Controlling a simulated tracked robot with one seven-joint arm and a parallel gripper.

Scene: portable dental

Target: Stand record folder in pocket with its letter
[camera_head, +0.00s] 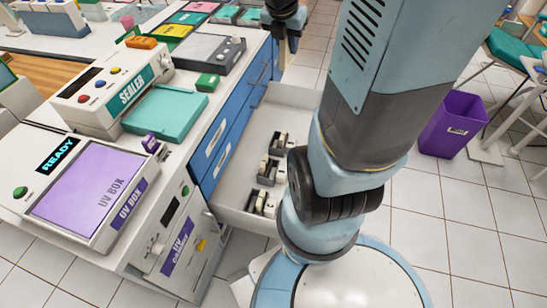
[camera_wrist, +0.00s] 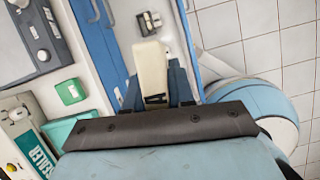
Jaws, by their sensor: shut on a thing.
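In the wrist view my gripper (camera_wrist: 156,84) has its two blue fingers closed on a narrow, pale cream thing (camera_wrist: 151,62), with a dark mark near its lower end. I see it nearly edge-on and cannot tell for sure that it is the record folder. It is above the open white drawer (camera_head: 234,157), close to the blue cabinet fronts. I cannot make out a lettered pocket in either view.
The open drawer holds several dark and metal holders (camera_head: 268,172). The counter carries a purple UV box (camera_head: 85,195), a sealer (camera_head: 115,85), a teal tray (camera_head: 165,113) and a green box (camera_head: 207,82). A purple bin (camera_head: 452,125) stands on the open tiled floor.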

